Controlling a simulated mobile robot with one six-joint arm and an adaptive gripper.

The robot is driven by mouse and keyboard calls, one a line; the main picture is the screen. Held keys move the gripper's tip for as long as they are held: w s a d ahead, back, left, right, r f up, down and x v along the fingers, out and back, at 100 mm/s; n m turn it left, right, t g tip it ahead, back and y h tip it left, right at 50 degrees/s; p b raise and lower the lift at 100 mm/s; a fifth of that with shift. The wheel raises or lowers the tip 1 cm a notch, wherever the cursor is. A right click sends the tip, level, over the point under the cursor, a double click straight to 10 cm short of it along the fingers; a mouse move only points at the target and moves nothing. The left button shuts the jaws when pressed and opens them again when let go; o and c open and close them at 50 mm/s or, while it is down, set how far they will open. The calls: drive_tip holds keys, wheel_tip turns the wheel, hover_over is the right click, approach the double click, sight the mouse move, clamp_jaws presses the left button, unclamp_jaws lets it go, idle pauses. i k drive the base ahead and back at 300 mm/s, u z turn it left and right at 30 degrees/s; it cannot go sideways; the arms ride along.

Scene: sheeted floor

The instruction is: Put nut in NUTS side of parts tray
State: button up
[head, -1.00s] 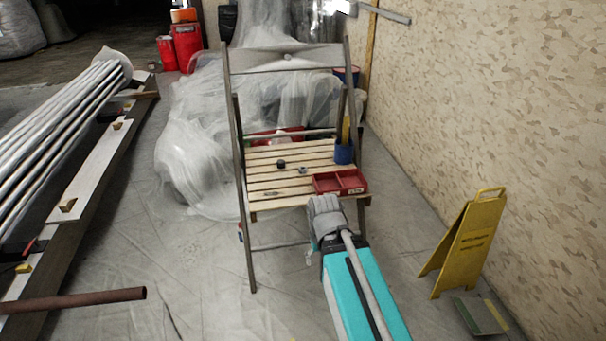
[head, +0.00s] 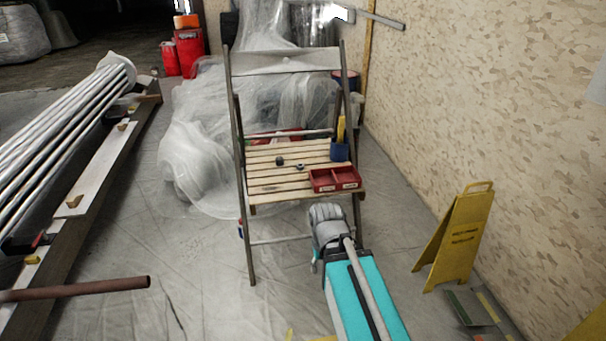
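The parts tray (head: 334,190) is a small red open box with two compartments, at the front right of a slatted wooden chair seat. Each half has a pale front label, too small to read. A small dark piece (head: 280,160) and a smaller grey piece (head: 300,167) lie on the slats left of and behind the tray. I cannot tell for sure which is the nut. My arm reaches up from the bottom right, its grey wrist just in front of and below the tray. My gripper (head: 315,264) is mostly hidden by the wrist, so its opening does not show.
The chair (head: 240,190) has upright side rails and a high backrest. A blue cup (head: 340,151) stands at the seat's back right. A yellow floor sign (head: 457,240) stands at right, near the wall. Pipes and boards (head: 75,200) lie at left. Floor before the chair is mostly clear.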

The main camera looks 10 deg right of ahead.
sight(323, 183)
drive_tip(key=k, duration=0.4)
drive_tip(key=z, duration=0.25)
drive_tip(key=i, duration=1.25)
drive_tip(key=u, duration=0.25)
